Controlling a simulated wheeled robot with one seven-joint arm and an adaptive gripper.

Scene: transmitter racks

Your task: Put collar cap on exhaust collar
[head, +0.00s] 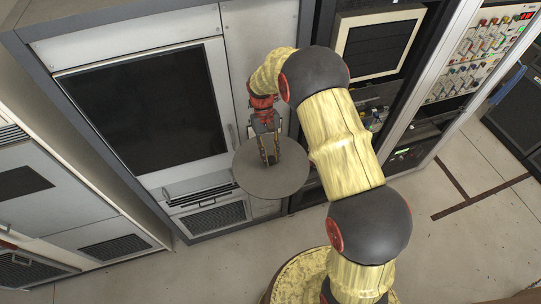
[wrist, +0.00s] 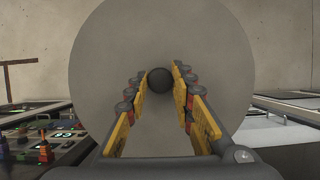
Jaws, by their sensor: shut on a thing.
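The collar cap (head: 285,183) is a flat round grey disc with a small dark knob at its centre. My gripper (head: 270,160) is shut on that knob and holds the cap out in front of the grey cabinets, apparently clear of the floor. In the wrist view the cap (wrist: 160,30) fills the middle, and the dark knob (wrist: 160,81) sits between the yellow fingertips. I cannot make out the exhaust collar in either view; the cap and arm hide part of the scene.
A grey cabinet with a large dark panel (head: 150,108) stands behind and left of the cap. Open racks (head: 380,45) with equipment stand to the right. A panel of knobs and lights (wrist: 45,142) shows lower left in the wrist view. The concrete floor (head: 470,235) is clear at right.

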